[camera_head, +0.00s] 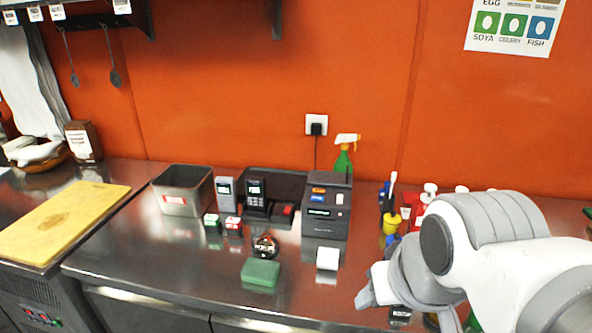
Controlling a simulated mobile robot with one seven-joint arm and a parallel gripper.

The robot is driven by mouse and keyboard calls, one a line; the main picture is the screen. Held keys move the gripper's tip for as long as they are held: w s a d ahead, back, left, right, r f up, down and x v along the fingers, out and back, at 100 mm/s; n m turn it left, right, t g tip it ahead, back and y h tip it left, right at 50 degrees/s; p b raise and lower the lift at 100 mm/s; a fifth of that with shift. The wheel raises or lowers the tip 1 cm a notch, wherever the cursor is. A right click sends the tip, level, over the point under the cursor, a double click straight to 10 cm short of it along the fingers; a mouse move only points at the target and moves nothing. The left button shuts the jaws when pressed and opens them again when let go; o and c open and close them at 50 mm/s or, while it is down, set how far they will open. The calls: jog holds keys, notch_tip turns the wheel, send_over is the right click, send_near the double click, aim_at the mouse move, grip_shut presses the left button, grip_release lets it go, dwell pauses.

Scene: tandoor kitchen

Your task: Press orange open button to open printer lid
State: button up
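The printer (340,224) is a dark box on the steel counter, against the orange wall. Its orange button (318,190) is a small patch on the upper left of its front, above a blue patch and a lit green display (318,212). The lid looks shut. A white slip or roll (327,258) is on the counter in front of the printer. My gripper (366,294) is at the lower right, in front of the printer and to its right, apart from it. Its fingers are small and partly hidden, so I cannot tell whether they are open.
Left of the printer stand dark handheld devices (256,198) and a metal bin (183,190). A green block (261,273) lies in front of them. A green spray bottle (344,160) is behind the printer. Bottles (391,222) crowd its right side. A yellow board (62,222) lies far left.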

grip_shut()
dwell(1.6)
